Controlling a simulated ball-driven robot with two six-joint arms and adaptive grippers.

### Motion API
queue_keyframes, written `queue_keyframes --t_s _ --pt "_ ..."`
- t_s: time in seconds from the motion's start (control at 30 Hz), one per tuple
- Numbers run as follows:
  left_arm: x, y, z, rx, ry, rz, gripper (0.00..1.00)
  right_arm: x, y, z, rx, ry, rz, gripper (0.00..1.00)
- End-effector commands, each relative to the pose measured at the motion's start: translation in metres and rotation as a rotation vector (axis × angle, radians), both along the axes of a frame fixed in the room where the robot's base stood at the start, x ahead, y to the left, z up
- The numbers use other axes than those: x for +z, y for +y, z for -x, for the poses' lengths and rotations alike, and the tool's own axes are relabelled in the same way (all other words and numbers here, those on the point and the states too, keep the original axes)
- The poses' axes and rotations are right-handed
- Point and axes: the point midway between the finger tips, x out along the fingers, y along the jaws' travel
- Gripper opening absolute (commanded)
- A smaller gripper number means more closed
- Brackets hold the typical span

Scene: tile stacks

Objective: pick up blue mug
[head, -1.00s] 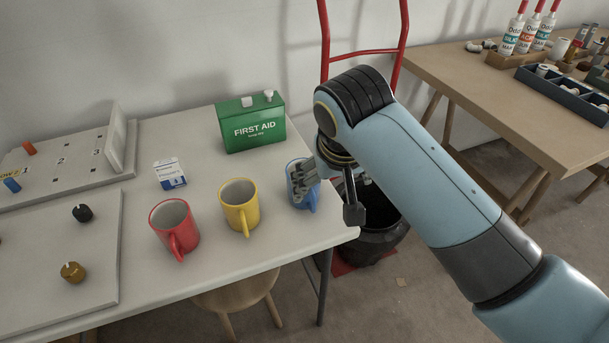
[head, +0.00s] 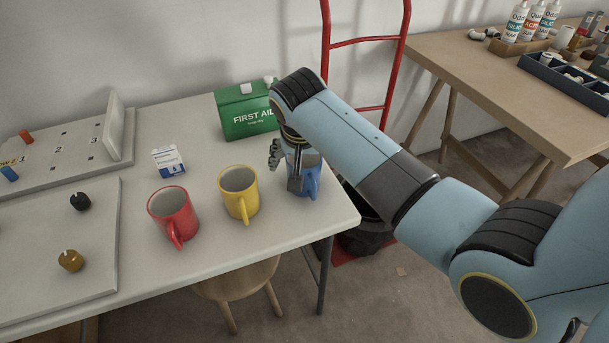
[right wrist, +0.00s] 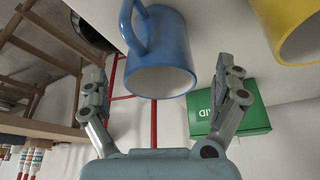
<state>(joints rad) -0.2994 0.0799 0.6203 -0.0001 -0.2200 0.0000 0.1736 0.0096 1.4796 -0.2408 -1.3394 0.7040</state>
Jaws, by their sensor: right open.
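The blue mug (head: 311,182) stands upright near the right end of the white table, partly hidden by my right gripper. My right gripper (head: 284,168) is open at the mug, one finger at its back left and the other in front of its near left part. In the right wrist view the blue mug (right wrist: 160,62) lies between the open fingers of the right gripper (right wrist: 163,72), with its rim and handle showing. Whether a finger touches it I cannot tell. My left gripper is not in view.
A yellow mug (head: 239,192) stands close left of the blue one, and a red mug (head: 173,214) further left. The green first aid box (head: 247,118) stands behind. The white table's (head: 300,232) right edge is close to the blue mug.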

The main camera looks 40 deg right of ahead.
Motion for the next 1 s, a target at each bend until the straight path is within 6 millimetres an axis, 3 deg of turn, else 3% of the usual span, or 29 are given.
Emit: queue_keyframes --t_s 0.13,0.4,0.93,1.0 --pt "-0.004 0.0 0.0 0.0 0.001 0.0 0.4 -0.018 -0.005 -0.005 0.001 0.002 0.0 0.98" --pt "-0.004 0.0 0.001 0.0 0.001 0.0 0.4 -0.019 -0.005 -0.006 0.001 -0.001 0.0 0.97" --pt "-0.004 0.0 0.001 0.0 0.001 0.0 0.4 -0.019 -0.005 -0.006 0.001 0.0 0.0 0.27" --pt "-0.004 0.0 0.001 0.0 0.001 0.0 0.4 -0.019 -0.005 -0.006 0.001 0.0 0.0 0.27"
